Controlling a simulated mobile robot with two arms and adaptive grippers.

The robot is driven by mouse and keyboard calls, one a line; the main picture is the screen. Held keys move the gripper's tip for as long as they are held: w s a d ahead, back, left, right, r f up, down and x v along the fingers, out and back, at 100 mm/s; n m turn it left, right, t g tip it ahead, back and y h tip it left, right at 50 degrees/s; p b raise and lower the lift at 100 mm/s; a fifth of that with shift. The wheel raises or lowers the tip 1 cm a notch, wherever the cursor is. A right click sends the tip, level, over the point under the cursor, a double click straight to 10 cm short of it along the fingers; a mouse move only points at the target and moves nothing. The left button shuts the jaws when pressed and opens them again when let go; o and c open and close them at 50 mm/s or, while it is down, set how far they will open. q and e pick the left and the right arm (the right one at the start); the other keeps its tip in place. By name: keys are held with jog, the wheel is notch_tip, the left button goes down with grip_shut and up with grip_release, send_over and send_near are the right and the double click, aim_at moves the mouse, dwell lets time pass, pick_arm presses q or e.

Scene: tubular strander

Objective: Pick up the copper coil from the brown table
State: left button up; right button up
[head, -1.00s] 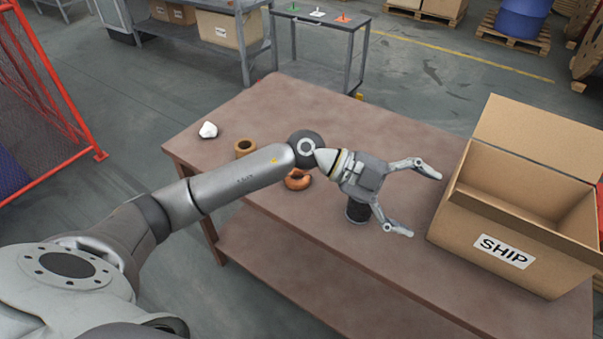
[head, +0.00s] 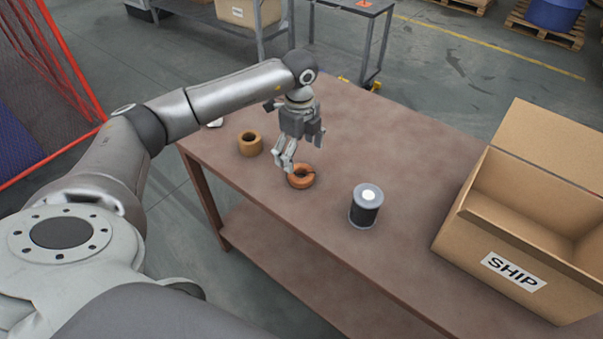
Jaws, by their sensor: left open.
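The copper coil (head: 302,177) is an orange-brown ring lying flat on the brown table (head: 400,164), left of the table's middle. My left gripper (head: 285,168) points down just above and beside the coil's upper left, with its fingers open. From this angle I cannot tell whether a fingertip touches the coil. Nothing shows between the fingers. My right gripper is not in view.
A tan roll (head: 250,144) stands left of the coil. A dark spool with a grey top (head: 367,206) stands to its right. An open cardboard box marked SHIP (head: 470,240) fills the table's right end. A white object (head: 215,123) is mostly hidden behind my arm.

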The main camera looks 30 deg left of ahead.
aim_at(301, 168)
pick_arm(q)
jog(key=f, duration=0.1)
jog(key=f+p, duration=0.1)
jog(key=f, duration=0.3)
jog(key=shift+s+d, duration=0.3)
jog(key=shift+d, duration=0.1)
jog(key=shift+w+f, duration=0.1)
jog(key=shift+f, duration=0.35)
jog(key=shift+c, duration=0.2)
jog(key=c, duration=1.2)
jog(key=shift+r, duration=0.2)
